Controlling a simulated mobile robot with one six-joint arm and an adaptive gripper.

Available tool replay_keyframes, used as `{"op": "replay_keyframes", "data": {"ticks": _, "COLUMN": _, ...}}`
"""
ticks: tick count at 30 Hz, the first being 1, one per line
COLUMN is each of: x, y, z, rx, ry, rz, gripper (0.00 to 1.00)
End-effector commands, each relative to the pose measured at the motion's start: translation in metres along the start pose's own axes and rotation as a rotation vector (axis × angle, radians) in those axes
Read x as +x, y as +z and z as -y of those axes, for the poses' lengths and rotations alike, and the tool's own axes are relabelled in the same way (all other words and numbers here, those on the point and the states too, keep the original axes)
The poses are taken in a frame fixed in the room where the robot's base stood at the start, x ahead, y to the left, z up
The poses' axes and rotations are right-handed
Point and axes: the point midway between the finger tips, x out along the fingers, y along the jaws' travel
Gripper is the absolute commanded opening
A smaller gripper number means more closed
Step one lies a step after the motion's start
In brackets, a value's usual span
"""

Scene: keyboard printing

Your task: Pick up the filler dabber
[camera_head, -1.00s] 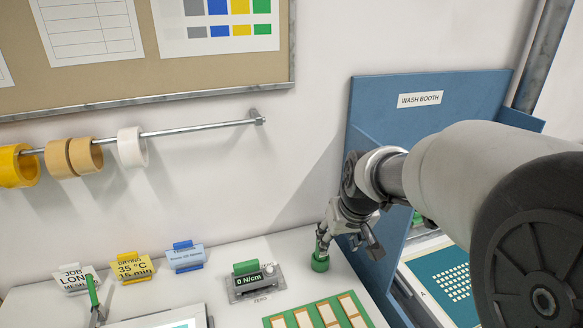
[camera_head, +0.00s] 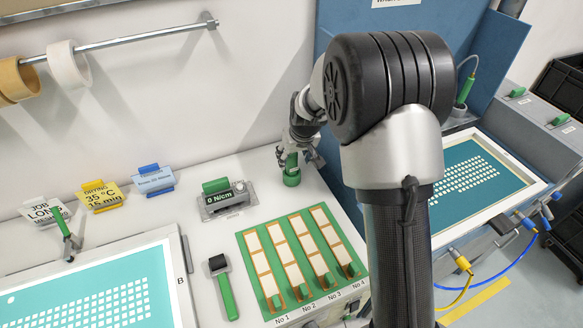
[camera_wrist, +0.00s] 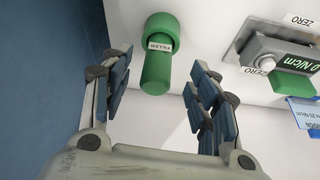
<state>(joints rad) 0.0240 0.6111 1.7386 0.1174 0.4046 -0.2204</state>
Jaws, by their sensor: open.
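The filler dabber (camera_wrist: 156,74) is a green round piece with a thicker end and a white FILLER label. In the head view, the dabber (camera_head: 291,179) stands on the white bench top near the blue booth wall. My gripper (camera_wrist: 160,64) is open. In the wrist view its two blue-padded fingers lie on either side of the dabber's narrow handle, with gaps visible on both sides. In the head view my gripper (camera_head: 298,152) is right over the dabber and hides part of its upper end.
A 0 N/cm gauge (camera_head: 222,199) stands left of the dabber. A green numbered rack (camera_head: 284,288) and a green-handled roller (camera_head: 227,294) lie in front. The blue booth wall (camera_head: 338,80) rises close on the right. Small sign cards stand farther left.

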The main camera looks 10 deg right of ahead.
Motion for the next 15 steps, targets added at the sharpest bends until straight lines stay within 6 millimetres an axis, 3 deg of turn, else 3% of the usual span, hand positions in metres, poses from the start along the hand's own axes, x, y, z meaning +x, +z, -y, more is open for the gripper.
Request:
{"op": "replay_keyframes", "data": {"ticks": 5, "x": 0.011, "y": -0.002, "z": 0.0, "rx": 0.0, "ry": 0.0, "rz": 0.0, "gripper": 0.55}}
{"op": "replay_keyframes", "data": {"ticks": 15, "x": 0.056, "y": -0.011, "z": -0.001, "rx": 0.0, "ry": 0.0, "rz": 0.001, "gripper": 0.55}}
